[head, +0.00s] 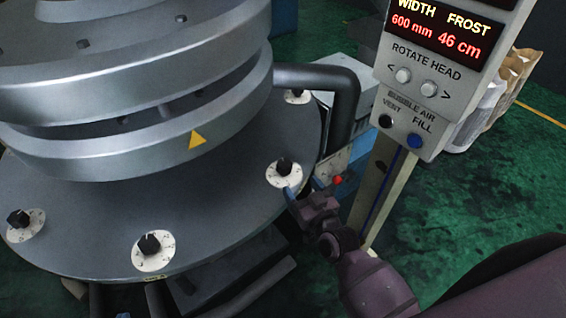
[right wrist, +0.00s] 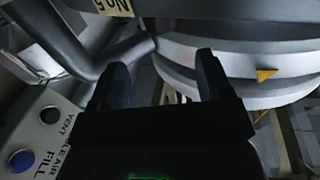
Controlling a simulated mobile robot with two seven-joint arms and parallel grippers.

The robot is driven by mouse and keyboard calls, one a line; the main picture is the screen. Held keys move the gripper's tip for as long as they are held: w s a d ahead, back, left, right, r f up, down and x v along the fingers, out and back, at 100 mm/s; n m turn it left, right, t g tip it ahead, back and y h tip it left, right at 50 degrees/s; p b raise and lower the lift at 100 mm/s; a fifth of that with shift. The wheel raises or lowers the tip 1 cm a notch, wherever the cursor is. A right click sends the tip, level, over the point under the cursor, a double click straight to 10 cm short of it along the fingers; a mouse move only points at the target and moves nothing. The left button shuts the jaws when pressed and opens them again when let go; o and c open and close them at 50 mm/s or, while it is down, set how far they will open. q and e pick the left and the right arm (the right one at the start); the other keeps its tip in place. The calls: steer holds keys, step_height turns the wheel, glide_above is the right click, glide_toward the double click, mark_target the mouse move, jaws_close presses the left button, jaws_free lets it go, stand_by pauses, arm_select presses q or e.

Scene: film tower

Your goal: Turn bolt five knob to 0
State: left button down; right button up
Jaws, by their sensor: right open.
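Several black knobs on white round dials stand around the rim of the large grey round plate (head: 90,225). One knob (head: 284,165) is at its right side, nearest my right gripper (head: 292,196). The gripper is just below and right of that dial, apart from the knob as far as I can tell. In the right wrist view my right gripper (right wrist: 164,78) is open with nothing between its fingers. A yellow label reading No.5 (right wrist: 116,6) shows at the top there, but no knob does. The dial markings are too small to read. My left gripper is out of view.
A control panel (head: 430,75) with buttons stands right of the plate; it also shows in the right wrist view (right wrist: 40,135). A thick dark pipe (head: 345,95) bends down behind the nearest knob. Stacked silver rings (head: 140,90) rise over the plate. Green floor (head: 480,190) lies right.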

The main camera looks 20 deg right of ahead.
mark_target(288, 169)
steer(key=w, duration=0.3)
steer(key=w+a, duration=0.1)
steer(key=w, duration=0.5)
steer(key=shift+w+a, duration=0.35)
steer(key=shift+a, duration=0.05)
steer(key=shift+c, duration=0.4)
steer(key=c, duration=0.8)
steer(key=shift+c, duration=0.2)
